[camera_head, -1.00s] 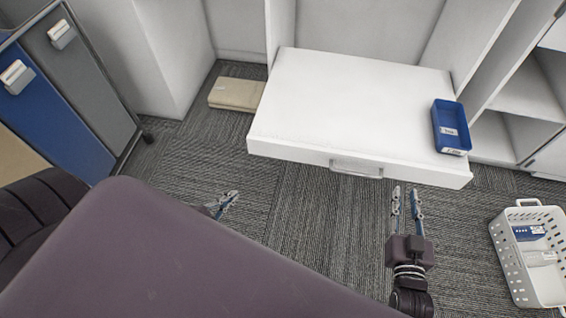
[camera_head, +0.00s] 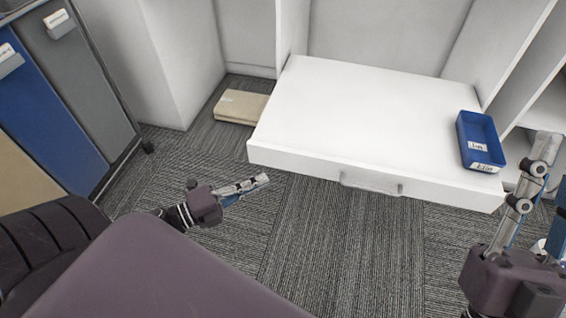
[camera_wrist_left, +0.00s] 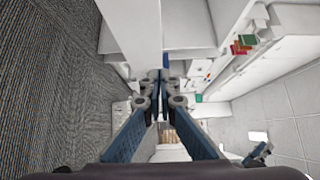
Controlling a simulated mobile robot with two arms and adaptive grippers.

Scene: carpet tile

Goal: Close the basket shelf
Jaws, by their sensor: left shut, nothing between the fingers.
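The white basket shelf (camera_head: 360,110) is pulled out from the white cabinet, with a handle (camera_head: 371,183) on its front face. A blue tray (camera_head: 480,141) lies on its right side. My left gripper (camera_head: 262,180) is shut and empty, just in front of the shelf's left front corner and apart from the handle. In the left wrist view its fingertips (camera_wrist_left: 160,76) meet, with white furniture ahead. My right gripper (camera_head: 550,190) is at the right edge, its fingers apart and partly cut off by the frame. It overlaps the shelf's right corner in the picture.
A beige box (camera_head: 240,107) lies on the carpet left of the shelf. A blue and grey cabinet (camera_head: 70,80) stands at the far left. White cabinet panels (camera_head: 180,55) flank the shelf. The carpet (camera_head: 330,240) in front of the shelf is clear.

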